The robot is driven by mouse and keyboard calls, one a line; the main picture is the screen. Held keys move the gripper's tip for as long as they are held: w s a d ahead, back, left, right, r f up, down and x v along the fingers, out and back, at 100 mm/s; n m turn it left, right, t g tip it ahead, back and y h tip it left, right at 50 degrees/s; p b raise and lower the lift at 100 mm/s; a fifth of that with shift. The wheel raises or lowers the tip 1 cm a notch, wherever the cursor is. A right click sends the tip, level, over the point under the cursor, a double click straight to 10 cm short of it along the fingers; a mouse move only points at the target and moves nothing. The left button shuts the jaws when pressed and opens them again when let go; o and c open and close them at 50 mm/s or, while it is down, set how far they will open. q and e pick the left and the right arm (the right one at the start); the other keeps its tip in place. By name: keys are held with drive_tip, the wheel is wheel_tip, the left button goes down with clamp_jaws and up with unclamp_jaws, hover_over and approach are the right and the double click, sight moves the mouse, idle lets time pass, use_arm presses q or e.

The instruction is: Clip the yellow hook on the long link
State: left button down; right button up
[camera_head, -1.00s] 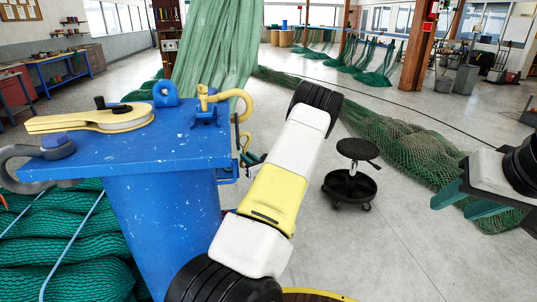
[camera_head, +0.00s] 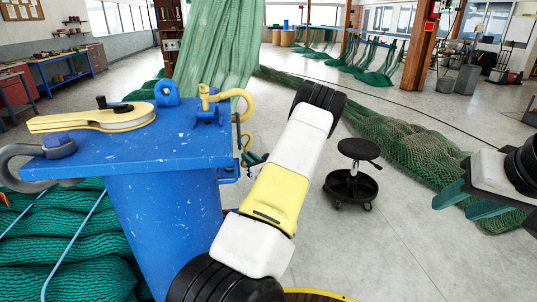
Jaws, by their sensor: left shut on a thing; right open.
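A small yellow hook (camera_head: 247,141) hangs beside the right edge of the blue stand (camera_head: 180,140). My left gripper (camera_head: 252,158) is just below it, with its teal fingers mostly hidden behind my own white and yellow arm. It is shut, seemingly on the yellow hook, though the contact is hidden. A thin dark link (camera_head: 237,131) hangs at the stand's right edge, close to the hook; I cannot tell whether they touch. My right gripper (camera_head: 464,202) is open and empty at the right, over the floor.
A larger yellow curved fitting (camera_head: 240,97), a blue eye (camera_head: 166,93), a yellow block (camera_head: 95,119) and a grey shackle (camera_head: 22,165) are on the stand. Green netting (camera_head: 60,240) lies at lower left. A black stool (camera_head: 352,175) stands on the floor right of my arm.

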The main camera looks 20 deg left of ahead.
sight(241, 164)
use_arm(q)
drive_tip(key=shift+s+a+f, duration=0.2)
drive_tip(key=shift+s+a, duration=0.2)
drive_tip(key=shift+s, duration=0.2)
idle(0.6)
drive_tip(key=shift+s+a+f, duration=0.1)
drive_tip(key=shift+f, duration=0.2)
idle(0.4)
drive_tip(key=shift+s+f, duration=0.1)
drive_tip(key=shift+f, duration=0.25)
drive_tip(key=shift+s+a+f, duration=0.1)
drive_tip(key=shift+s+f, duration=0.05)
drive_tip(key=shift+f, duration=0.35)
drive_tip(key=shift+s+a+f, duration=0.1)
drive_tip(key=shift+f, duration=0.35)
idle(0.7)
idle(0.4)
drive_tip(key=c, duration=1.3)
unclamp_jaws()
drive_tip(key=shift+f, duration=0.1)
drive_tip(key=shift+s+d, duration=0.1)
drive_tip(key=shift+d, duration=0.05)
